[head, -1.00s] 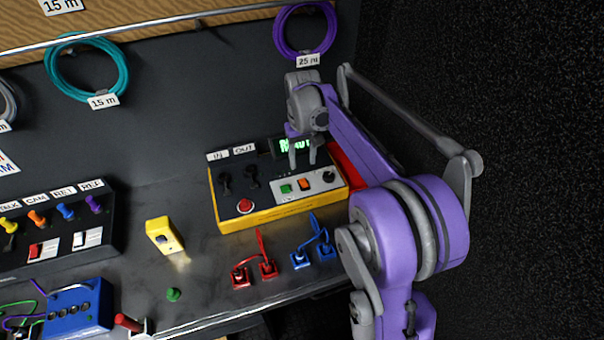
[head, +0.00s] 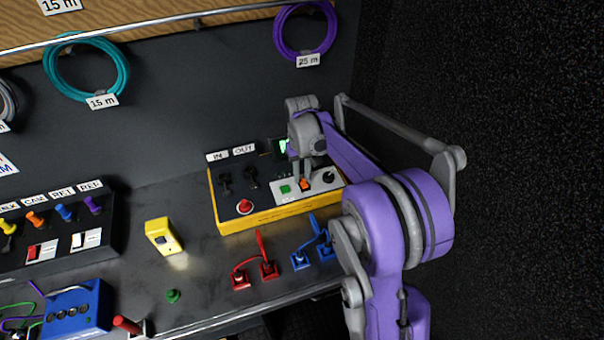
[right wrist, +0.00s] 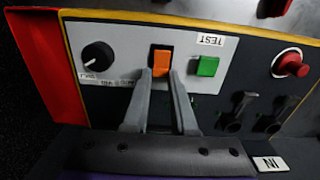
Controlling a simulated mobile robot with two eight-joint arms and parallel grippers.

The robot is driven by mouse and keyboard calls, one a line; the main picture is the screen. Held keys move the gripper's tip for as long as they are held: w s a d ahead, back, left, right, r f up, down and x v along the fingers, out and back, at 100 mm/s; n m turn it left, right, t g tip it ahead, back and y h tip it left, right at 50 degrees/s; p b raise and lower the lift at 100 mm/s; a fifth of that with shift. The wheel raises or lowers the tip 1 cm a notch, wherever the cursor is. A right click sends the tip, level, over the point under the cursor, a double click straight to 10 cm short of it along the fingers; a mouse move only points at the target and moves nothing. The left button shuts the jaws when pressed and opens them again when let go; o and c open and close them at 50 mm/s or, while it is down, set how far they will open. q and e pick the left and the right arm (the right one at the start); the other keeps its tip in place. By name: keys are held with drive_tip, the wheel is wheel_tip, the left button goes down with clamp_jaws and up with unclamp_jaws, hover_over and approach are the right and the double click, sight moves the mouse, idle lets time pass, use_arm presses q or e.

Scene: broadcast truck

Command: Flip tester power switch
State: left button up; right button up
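The tester is a yellow-edged box with a dark sloped panel (head: 268,205) at the back right of the bench in the head view. On its light plate sits an orange rocker switch (head: 305,184), which also shows in the right wrist view (right wrist: 160,59). A green button (right wrist: 207,66) labelled TEST and a black knob (right wrist: 97,55) flank it. My right gripper (head: 302,183) points down at the rocker. In the right wrist view its fingertips (right wrist: 160,74) are a narrow gap apart, over the rocker's near end; contact is unclear. My left gripper is out of view.
A red button (head: 244,206) and black levers are on the tester's left half. Red connectors (head: 267,268) and blue connectors (head: 301,260) stand in front. A yellow box (head: 163,236) stands to the left, with bare bench between.

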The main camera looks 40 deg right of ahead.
clamp_jaws()
drive_tip(key=shift+s+a+r+t+h, duration=0.1)
drive_tip(key=shift+s+t+h, duration=0.2)
drive_tip(key=shift+t, duration=0.6)
drive_tip(key=shift+s+a+r+t+h, duration=0.1)
drive_tip(key=shift+s+t+h, duration=0.15)
drive_tip(key=shift+t, duration=0.65)
drive_tip(key=o, duration=0.8)
unclamp_jaws()
drive_tip(key=shift+c, duration=0.2)
drive_tip(key=v, duration=1)
drive_tip(key=shift+r, duration=0.35)
